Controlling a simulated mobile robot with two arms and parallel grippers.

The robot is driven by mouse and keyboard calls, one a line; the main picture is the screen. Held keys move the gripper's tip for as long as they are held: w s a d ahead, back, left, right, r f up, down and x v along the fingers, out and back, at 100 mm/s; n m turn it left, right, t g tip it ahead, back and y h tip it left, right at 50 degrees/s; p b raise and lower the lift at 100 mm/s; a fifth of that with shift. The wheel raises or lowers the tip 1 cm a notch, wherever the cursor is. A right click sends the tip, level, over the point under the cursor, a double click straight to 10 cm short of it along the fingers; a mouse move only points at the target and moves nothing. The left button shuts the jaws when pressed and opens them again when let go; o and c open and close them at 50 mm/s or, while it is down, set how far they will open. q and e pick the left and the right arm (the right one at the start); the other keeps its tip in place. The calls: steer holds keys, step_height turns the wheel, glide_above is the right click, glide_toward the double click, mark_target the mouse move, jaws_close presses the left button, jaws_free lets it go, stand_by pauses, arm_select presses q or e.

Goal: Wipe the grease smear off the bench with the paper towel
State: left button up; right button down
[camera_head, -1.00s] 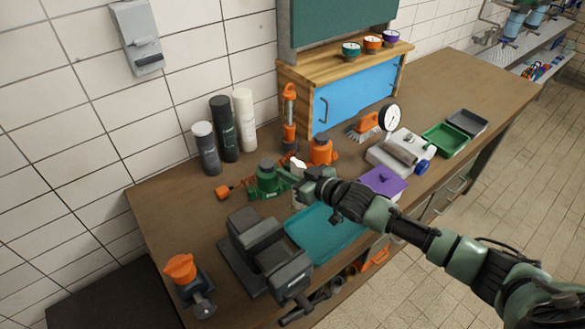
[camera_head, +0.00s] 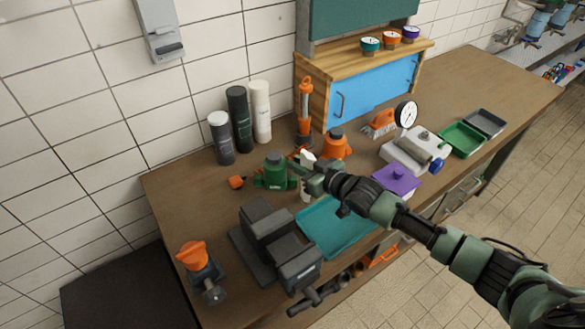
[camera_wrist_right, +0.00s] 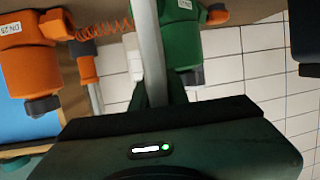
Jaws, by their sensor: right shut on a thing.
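My right gripper (camera_head: 312,178) is low over the bench (camera_head: 195,205), between the green bottle-like unit and the teal tray. In the right wrist view its dark fingers (camera_wrist_right: 158,98) are shut on a pale grey strip (camera_wrist_right: 150,45), seen nearly edge-on; I cannot tell whether this is the paper towel. A white object (camera_head: 307,158) stands right behind the gripper and is partly hidden by it; it also shows in the right wrist view (camera_wrist_right: 132,58). I cannot make out the grease smear. My left gripper is not in view.
The green unit (camera_head: 275,172) and an orange one (camera_head: 336,145) stand close to the gripper. A teal tray (camera_head: 335,238) and a dark vise (camera_head: 272,240) are in front. A purple box (camera_head: 396,180) is right. Several canisters (camera_head: 238,120) stand by the wall.

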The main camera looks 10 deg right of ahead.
steer(key=w+d+b, duration=0.2)
steer(key=d+b, duration=0.1)
steer(key=d, duration=0.5)
steer(key=shift+w, duration=0.4)
stand_by(0.5)
step_height(320, 180, up, 6)
steer(key=p, duration=0.5)
step_height(320, 180, up, 3)
steer(key=p, duration=0.3)
stand_by(0.6)
